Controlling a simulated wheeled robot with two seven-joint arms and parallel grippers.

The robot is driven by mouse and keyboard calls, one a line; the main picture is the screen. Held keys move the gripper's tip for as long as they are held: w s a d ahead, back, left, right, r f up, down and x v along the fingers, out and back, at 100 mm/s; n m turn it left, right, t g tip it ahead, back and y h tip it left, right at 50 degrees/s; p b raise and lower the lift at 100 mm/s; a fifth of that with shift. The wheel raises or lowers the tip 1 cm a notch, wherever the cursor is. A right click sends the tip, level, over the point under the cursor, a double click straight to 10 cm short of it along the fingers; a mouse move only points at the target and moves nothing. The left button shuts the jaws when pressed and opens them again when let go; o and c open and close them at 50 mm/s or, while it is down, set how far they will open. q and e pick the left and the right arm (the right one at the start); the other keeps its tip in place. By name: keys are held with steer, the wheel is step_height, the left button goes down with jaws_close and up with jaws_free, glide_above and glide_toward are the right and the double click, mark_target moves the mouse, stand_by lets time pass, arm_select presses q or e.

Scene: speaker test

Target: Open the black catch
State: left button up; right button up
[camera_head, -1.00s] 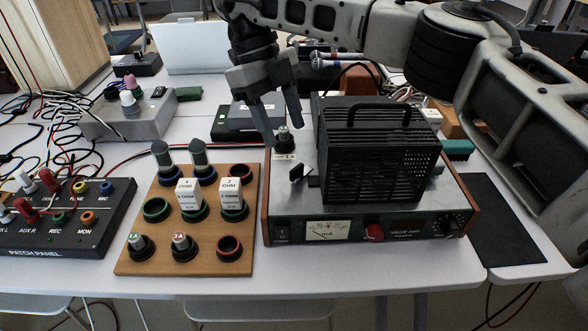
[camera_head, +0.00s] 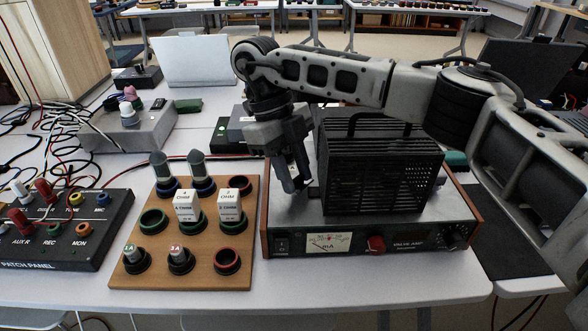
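The valve amp (camera_head: 345,243) stands on the table with its black perforated cage (camera_head: 380,170) sitting down on top. The black catch, on the amp's top left of the cage, is now mostly hidden by my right gripper. My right gripper (camera_head: 294,188) points down from above, its fingertips low over the amp's top at the catch. The fingers overlap in this view, so I cannot tell whether they are open, shut, or touching the catch. My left gripper is not in view.
A wooden board (camera_head: 199,270) with sockets, several labelled plugs and two rounded grey-topped pieces lies left of the amp. A patch panel (camera_head: 70,232) with cables is further left. A dark mat (camera_head: 507,248) lies to the right. The table's front strip is clear.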

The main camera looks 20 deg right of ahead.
stand_by(0.3)
steer(key=n+t+h, duration=0.1)
steer(key=n, duration=0.2)
steer(key=shift+a+n, duration=0.1)
steer(key=shift+n, duration=0.3)
steer(key=n+t, duration=0.1)
steer(key=n, duration=0.2)
steer(key=shift+s+h, duration=0.1)
steer(key=shift+h, duration=0.2)
steer(key=shift+n, duration=0.5)
steer(key=o, duration=1)
